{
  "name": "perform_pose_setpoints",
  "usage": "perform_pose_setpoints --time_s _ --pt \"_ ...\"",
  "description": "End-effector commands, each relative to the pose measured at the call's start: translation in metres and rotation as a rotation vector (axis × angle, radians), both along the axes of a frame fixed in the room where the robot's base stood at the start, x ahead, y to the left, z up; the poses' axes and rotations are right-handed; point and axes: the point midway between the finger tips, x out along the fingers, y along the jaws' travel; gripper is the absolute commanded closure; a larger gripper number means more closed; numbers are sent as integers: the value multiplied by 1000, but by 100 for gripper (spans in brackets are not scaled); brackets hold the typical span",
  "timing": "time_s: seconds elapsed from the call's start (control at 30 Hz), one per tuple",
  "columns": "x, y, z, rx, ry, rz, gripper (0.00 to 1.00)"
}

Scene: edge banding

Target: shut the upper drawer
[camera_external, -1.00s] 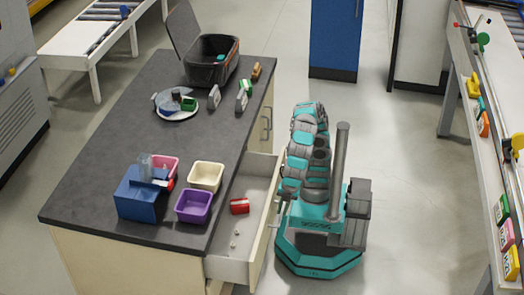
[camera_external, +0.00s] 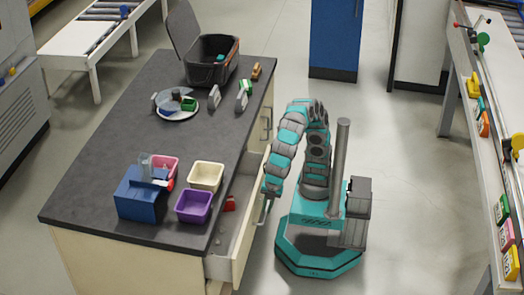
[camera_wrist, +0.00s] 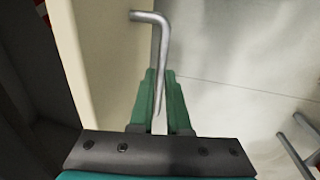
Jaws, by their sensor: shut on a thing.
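The upper drawer (camera_external: 241,248) is partly open on the right side of the cream cabinet, under the dark countertop. Its pale front shows in the wrist view (camera_wrist: 98,55). My gripper (camera_external: 265,200) is at the outer face of the drawer front. In the wrist view its green fingers (camera_wrist: 160,103) are shut on the grey bent drawer handle (camera_wrist: 152,18). A red object (camera_external: 230,203) lies inside the drawer, partly hidden by the countertop edge.
On the countertop (camera_external: 120,150) stand a blue machine (camera_external: 138,195), purple (camera_external: 193,206), cream (camera_external: 206,176) and pink bins, and a black open case (camera_external: 210,62). Another cabinet handle (camera_external: 266,128) is farther back. The floor right of my base is clear.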

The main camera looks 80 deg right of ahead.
Motion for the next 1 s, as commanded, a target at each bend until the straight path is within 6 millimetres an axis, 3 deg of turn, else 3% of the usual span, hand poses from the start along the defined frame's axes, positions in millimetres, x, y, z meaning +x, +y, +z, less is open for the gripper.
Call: perform_pose_setpoints --time_s 0.2,0.33,0.77,0.8,1.0 --pt "43 0 3 2 -1 -5 100" --pt "61 0 2 4 -1 -2 100" --pt "70 0 0 4 -1 2 100" --pt "70 0 0 4 -1 2 83" --pt "70 0 0 3 0 2 61"
